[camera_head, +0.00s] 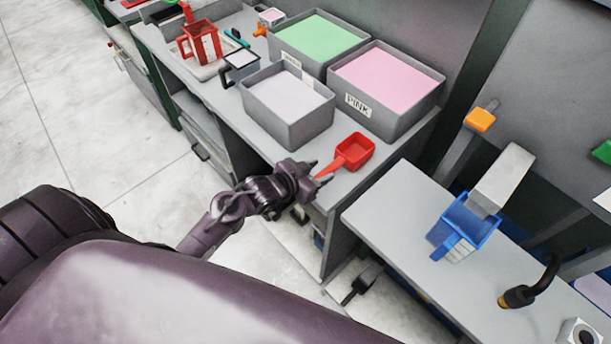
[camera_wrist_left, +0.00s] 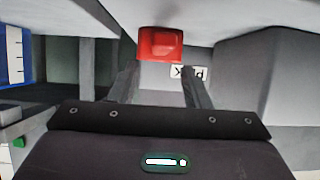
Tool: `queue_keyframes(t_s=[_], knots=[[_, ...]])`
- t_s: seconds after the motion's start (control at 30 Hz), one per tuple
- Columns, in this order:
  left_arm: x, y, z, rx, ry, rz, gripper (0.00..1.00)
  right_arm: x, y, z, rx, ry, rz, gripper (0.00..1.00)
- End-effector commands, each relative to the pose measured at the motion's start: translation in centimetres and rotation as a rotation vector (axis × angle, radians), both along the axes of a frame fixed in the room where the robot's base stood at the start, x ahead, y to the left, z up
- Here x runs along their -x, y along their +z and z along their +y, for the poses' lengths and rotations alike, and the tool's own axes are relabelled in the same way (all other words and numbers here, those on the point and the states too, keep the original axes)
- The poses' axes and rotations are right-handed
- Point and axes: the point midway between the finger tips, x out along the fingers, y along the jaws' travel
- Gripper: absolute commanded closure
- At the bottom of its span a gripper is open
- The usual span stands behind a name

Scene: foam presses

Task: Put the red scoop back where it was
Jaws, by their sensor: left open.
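The red scoop (camera_head: 356,150) lies on the grey counter in front of the pink bin (camera_head: 388,90), with its handle pointing toward my left gripper. My left gripper (camera_head: 316,174) is open at the counter's front edge, with its fingertips close by the end of the handle. In the left wrist view the scoop (camera_wrist_left: 160,44) sits just beyond and between the open fingers of my left gripper (camera_wrist_left: 159,78). I cannot tell whether the fingers touch the handle. My right gripper is not in view.
A bin of pale foam (camera_head: 288,100) and a green bin (camera_head: 318,40) stand beside the pink one. A red jug (camera_head: 201,42) and a dark-handled container (camera_head: 240,66) stand farther left. A blue container (camera_head: 464,226) sits under a press on the right table (camera_head: 400,210).

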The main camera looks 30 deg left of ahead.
Motion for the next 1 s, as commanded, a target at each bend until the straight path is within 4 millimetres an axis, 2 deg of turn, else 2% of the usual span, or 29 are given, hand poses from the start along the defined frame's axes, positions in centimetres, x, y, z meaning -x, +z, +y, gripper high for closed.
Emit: queue_keyframes(t_s=[0.1, 0.3, 1.0], knots=[[2.1, 0.9, 0.8, -0.003, 0.000, 0.001, 0.57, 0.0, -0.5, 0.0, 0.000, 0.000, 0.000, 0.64], [4.1, 2.0, 1.5, -0.002, 0.000, 0.001, 0.57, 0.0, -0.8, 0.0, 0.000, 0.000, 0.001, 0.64], [4.5, 2.4, 1.6, -0.006, 0.004, 0.006, 0.57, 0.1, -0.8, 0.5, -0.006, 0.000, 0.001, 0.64]])
